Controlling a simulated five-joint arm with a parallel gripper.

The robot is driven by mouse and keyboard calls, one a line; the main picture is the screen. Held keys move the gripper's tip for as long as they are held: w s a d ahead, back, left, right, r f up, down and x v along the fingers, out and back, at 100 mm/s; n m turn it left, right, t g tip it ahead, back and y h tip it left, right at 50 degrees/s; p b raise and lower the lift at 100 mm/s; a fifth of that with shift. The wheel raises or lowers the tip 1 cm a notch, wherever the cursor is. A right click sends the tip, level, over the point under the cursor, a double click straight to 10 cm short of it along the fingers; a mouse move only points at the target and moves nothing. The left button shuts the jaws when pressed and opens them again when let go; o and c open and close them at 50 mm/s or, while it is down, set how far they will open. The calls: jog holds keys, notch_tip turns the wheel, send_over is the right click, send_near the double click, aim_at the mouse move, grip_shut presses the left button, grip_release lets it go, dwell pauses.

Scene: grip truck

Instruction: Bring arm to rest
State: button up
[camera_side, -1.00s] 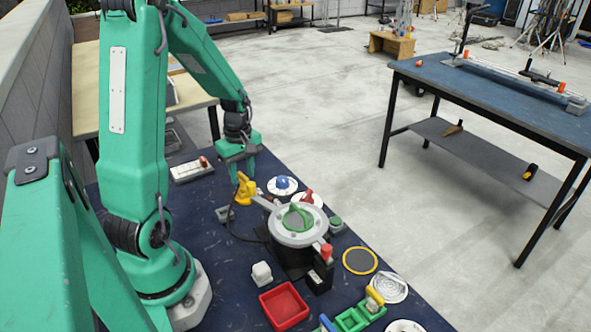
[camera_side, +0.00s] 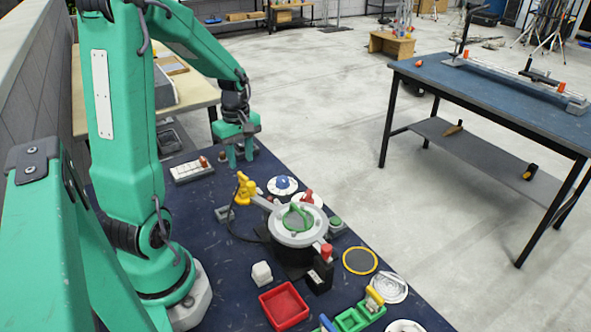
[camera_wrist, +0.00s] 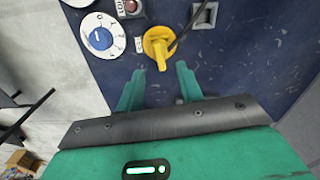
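My gripper (camera_side: 240,158) hangs with its fingers downward near the far edge of the dark blue work table (camera_side: 190,210). In the wrist view my gripper (camera_wrist: 160,82) shows two green fingers spread apart with nothing between them. A yellow piece with a black cable (camera_side: 245,188) stands nearer the camera than the gripper; it also shows in the wrist view (camera_wrist: 158,44), just beyond the fingertips. The gripper touches nothing that I can make out.
A blue dial (camera_side: 283,184), a round device with a green handle (camera_side: 297,220), a red tray (camera_side: 284,305), a white block (camera_side: 262,273) and a yellow-rimmed disc (camera_side: 360,261) stand on the table. A white panel (camera_side: 192,170) lies left of the gripper. A blue workbench (camera_side: 490,95) is apart at right.

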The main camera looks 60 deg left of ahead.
dwell(0.3)
jog(key=shift+w+d+r+m, duration=0.15)
jog(key=shift+d+r+m, duration=0.15)
jog(key=shift+r, duration=0.05)
jog(key=s+d+r+m+t, duration=0.2)
jog(key=d+r+m, duration=0.4)
jog(key=d+m, duration=0.3)
jog(key=s+d+r+m+t, duration=0.3)
jog(key=d+r+m, duration=0.3)
jog(key=d+m, duration=0.4)
jog(key=shift+s+d+r+t, duration=0.15)
jog(key=shift+d+r+t, duration=0.2)
jog(key=shift+d, duration=0.6)
